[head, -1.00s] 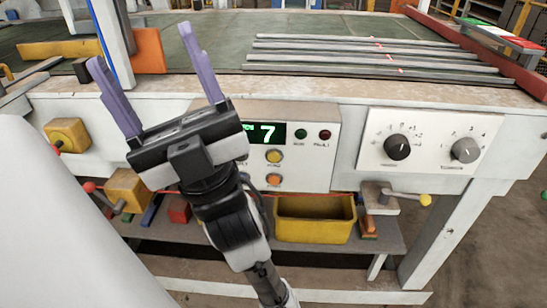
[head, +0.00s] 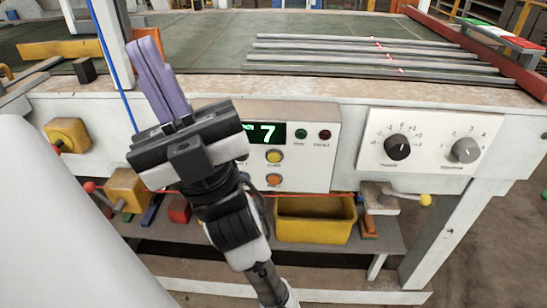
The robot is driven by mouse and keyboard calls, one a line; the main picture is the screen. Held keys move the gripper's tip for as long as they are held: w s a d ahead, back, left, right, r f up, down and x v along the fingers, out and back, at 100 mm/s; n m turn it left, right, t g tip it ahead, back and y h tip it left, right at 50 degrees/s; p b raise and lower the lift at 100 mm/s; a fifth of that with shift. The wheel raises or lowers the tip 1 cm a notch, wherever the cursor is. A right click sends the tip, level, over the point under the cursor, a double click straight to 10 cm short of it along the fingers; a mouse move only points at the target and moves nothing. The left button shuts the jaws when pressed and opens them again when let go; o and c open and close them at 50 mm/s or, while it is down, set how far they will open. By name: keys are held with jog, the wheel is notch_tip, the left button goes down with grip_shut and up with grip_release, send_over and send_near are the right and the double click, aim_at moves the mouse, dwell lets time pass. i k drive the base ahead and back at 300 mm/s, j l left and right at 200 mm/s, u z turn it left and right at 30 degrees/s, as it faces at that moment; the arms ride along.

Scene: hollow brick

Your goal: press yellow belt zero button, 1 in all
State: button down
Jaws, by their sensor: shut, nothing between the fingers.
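The yellow button (head: 275,156) sits on the white control panel (head: 315,170), below a lit green display (head: 268,133) reading 7. An orange button (head: 274,180) is below it, and a green button (head: 301,134) and a red button (head: 325,135) are to the right of the display. The labels are too small to read surely. My gripper (head: 149,45) is shut and empty, its purple fingers together and pointing up, to the upper left of the panel. My gripper's body covers the panel's left part; the yellow button is clear of it.
A plate with a black knob (head: 397,147) and a grey knob (head: 465,150) is at right. A yellow bin (head: 316,218) is on the shelf below. Metal bars (head: 380,55) lie on the green bed. A yellow-handled crank (head: 424,200) sticks out right of the bin.

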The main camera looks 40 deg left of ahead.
aim_at(274, 156)
jog(key=k+j, duration=0.15)
jog(key=k, duration=0.2)
jog(key=k+j, duration=0.1)
jog(key=k, duration=0.25)
jog(key=u, duration=1.65)
